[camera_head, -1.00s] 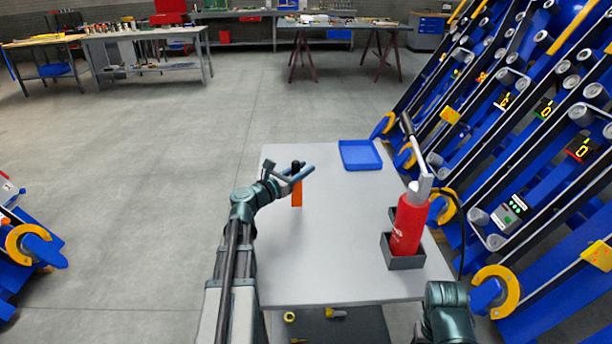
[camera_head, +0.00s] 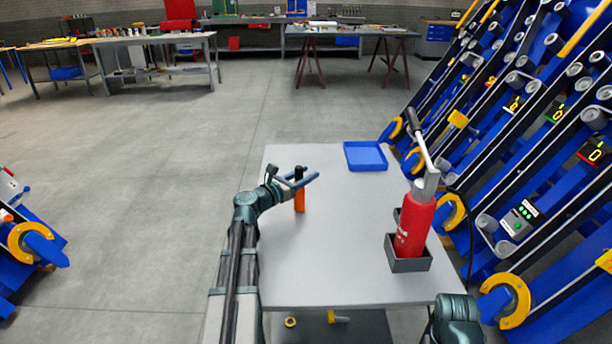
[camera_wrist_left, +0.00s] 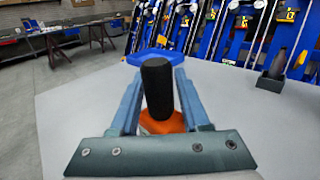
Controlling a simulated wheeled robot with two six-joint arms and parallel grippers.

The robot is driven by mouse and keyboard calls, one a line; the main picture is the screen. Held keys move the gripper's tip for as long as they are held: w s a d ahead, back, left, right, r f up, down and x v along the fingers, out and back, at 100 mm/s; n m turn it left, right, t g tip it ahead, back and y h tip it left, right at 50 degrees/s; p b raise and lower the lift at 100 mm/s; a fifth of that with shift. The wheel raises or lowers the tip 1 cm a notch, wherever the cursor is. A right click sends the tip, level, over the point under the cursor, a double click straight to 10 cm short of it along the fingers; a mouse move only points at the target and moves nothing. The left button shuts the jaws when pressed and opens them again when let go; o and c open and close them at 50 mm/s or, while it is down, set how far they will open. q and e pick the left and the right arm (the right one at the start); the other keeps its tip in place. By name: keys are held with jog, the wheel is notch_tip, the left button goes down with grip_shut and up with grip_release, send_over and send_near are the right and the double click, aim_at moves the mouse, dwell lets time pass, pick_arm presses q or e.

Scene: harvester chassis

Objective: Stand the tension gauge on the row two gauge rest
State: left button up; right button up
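An orange tool with a black top, which I take for the tension gauge (camera_head: 300,200), stands upright on the grey table. My left gripper (camera_head: 310,178) is around its black upper part, fingers spread to either side. In the left wrist view the gauge's black top (camera_wrist_left: 157,88) rises between the two blue-grey fingers of my left gripper (camera_wrist_left: 155,95), with narrow gaps beside it. Its orange lower part shows beneath. I cannot tell which part is the row two gauge rest. My right gripper is out of view; only part of that arm shows at the bottom right.
A red bottle-like tool with a lever (camera_head: 415,225) stands in a grey holder (camera_head: 408,266) on the table's right. A blue tray (camera_head: 366,156) lies at the far edge. Blue sloping machine rows (camera_head: 540,150) rise close on the right. The table's middle is clear.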

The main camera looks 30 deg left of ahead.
pick_arm(q)
jog(key=shift+o, duration=0.9)
jog(key=v, duration=1.2)
jog(key=shift+r, duration=0.2)
jog(key=shift+s, duration=0.1)
